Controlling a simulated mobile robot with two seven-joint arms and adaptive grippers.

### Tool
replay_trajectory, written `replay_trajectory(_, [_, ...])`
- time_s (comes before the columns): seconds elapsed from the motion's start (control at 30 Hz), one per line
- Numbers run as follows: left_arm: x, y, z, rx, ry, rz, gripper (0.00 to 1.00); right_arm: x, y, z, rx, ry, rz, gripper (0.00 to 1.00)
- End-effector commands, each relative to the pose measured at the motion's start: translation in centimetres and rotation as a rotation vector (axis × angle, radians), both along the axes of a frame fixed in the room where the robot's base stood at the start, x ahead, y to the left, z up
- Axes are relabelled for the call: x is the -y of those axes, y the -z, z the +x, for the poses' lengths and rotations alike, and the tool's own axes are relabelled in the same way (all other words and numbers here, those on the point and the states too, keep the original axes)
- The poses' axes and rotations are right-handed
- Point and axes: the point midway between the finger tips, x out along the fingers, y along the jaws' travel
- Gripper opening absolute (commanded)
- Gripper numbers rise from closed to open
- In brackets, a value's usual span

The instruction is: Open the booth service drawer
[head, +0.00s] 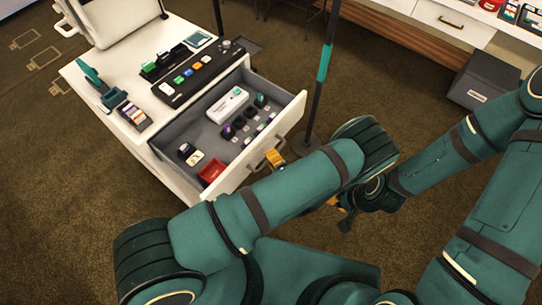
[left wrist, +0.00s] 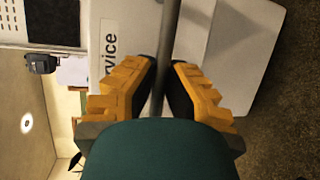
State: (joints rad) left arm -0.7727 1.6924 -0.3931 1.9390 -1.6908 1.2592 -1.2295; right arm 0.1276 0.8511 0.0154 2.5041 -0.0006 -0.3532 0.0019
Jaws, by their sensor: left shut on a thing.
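The booth service drawer (head: 240,172) stands pulled well out of the white cabinet (head: 130,140) in the head view, with its grey inside showing. Its metal bar handle (head: 257,163) is on the front face. My left gripper (head: 275,159) is at this handle, partly hidden by my arm. In the left wrist view the orange fingers (left wrist: 160,88) are closed around the handle bar (left wrist: 160,60), beside a label (left wrist: 109,50) reading "vice". My right gripper (head: 345,212) hangs over the carpet right of the drawer, mostly hidden by my arm, its fingers unclear.
The drawer holds a white device (head: 228,104), a red tray (head: 211,170) and several small items. A control strip (head: 197,70) and card holder (head: 133,115) stand on the cabinet top. A dark pole (head: 322,75) stands close by the drawer's right corner. A grey box (head: 484,82) is at right.

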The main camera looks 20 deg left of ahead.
Motion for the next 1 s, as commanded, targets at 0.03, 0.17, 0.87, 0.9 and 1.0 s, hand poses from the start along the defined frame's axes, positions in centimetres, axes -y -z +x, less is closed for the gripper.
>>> replay_trajectory(0.03, [0.1,0.1,0.1,0.000,0.003,-0.002,0.00,0.0,0.0,0.0,0.000,0.000,0.000,0.00])
replay_trajectory(0.17, [0.1,0.0,0.1,0.000,0.003,-0.002,0.00,0.0,0.0,0.0,0.000,-0.001,0.000,0.00])
replay_trajectory(0.87, [0.1,-0.1,0.0,0.001,0.001,-0.001,0.42,0.0,0.0,0.0,0.000,0.000,0.000,0.00])
replay_trajectory(0.9, [0.1,-0.3,0.1,0.002,0.001,-0.001,0.42,0.0,0.0,0.0,0.000,0.000,0.000,0.00])
replay_trajectory(1.0, [0.1,-1.3,0.1,0.002,0.002,-0.001,0.42,0.0,0.0,0.0,0.000,0.000,0.000,0.00])
